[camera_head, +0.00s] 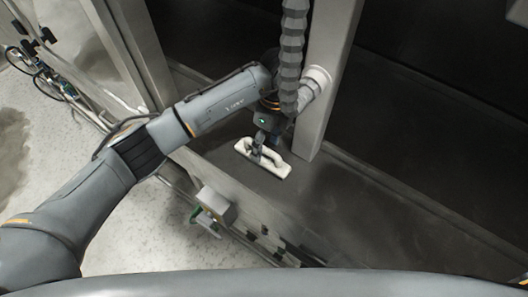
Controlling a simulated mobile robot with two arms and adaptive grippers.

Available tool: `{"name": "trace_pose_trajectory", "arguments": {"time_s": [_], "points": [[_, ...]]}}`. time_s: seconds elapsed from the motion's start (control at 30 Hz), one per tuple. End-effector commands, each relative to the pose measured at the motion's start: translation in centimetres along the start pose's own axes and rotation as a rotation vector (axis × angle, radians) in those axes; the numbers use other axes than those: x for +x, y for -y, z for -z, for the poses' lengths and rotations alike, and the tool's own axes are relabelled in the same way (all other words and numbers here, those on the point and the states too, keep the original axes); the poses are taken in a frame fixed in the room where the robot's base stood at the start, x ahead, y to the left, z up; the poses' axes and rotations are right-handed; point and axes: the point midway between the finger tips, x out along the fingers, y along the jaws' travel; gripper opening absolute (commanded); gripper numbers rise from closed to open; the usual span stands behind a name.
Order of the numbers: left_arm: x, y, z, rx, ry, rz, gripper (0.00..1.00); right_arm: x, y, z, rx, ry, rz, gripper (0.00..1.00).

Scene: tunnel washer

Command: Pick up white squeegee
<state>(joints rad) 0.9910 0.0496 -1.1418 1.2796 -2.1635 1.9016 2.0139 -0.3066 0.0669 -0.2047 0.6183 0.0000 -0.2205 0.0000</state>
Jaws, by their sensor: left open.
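The white squeegee (281,168) lies on a dark flat surface near the middle of the head view, at the foot of a metal post. My left gripper (257,153) is right over it, pointing down, with its dark fingers at the squeegee's handle. The jaws are open. I cannot tell whether the fingers touch the squeegee. The gripper and wrist hide part of its far side. My right gripper is not in view.
The metal post (322,95) stands close behind the squeegee. A grey box with green parts (214,204) is mounted on the near side of the ledge. Cables (48,75) run at the upper left. The dark surface (400,215) to the right is clear.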

Motion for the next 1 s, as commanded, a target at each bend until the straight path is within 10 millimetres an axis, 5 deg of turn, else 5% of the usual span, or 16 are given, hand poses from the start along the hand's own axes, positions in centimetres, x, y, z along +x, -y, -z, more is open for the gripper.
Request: {"name": "trace_pose_trajectory", "arguments": {"time_s": [0.27,0.57,0.87,1.0], "points": [[3.9,-0.1,0.0,0.001,-0.002,-0.004,0.66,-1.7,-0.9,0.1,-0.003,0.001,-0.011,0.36],[4.5,-0.1,0.0,0.002,-0.002,-0.002,0.64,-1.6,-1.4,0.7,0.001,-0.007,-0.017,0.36],[4.4,-0.1,0.0,0.002,-0.002,-0.002,0.03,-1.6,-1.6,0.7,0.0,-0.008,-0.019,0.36],[4.4,-0.1,0.0,0.002,-0.002,-0.002,0.0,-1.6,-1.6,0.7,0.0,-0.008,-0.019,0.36]]}}
